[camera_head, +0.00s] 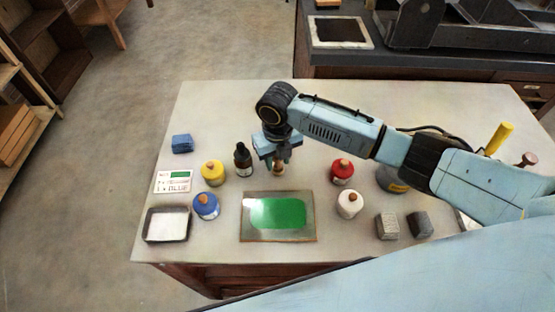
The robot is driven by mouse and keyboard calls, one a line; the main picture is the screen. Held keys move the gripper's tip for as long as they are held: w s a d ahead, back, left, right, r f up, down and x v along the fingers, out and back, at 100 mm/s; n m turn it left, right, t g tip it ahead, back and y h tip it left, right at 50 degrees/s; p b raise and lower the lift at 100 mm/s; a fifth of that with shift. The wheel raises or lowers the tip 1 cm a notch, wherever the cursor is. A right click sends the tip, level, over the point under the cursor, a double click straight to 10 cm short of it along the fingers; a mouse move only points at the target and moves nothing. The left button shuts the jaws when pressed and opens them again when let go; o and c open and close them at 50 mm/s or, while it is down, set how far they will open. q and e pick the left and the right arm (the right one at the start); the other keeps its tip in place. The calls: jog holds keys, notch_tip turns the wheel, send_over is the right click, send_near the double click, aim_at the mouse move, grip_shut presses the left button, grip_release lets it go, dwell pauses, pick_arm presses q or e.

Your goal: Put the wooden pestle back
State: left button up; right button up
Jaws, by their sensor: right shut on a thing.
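My right gripper (278,160) reaches in from the right over the middle of the light worktable. It points down and is shut on a small brown wooden thing, which I take for the wooden pestle (279,169). Only a little of it shows below the fingers, and I cannot tell whether it touches the table. It is just behind the framed slab (248,229) with a green patch (278,213). My left gripper is not in view.
Yellow (212,173), blue (206,206), red (342,171) and white (349,204) jars flank the slab. A dark bottle (242,160) stands close left of the gripper. A shallow tray (150,225) lies front left. Grey blocks (387,226) sit right.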

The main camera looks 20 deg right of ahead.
jog(key=shift+f, duration=0.2)
jog(key=shift+f, duration=0.1)
jog(key=o, duration=1.1)
jog(key=shift+f, duration=0.1)
jog(key=shift+o, duration=0.2)
notch_tip(320, 180, up, 12)
jog(key=shift+r+p, duration=0.2)
jog(key=shift+p, duration=0.45)
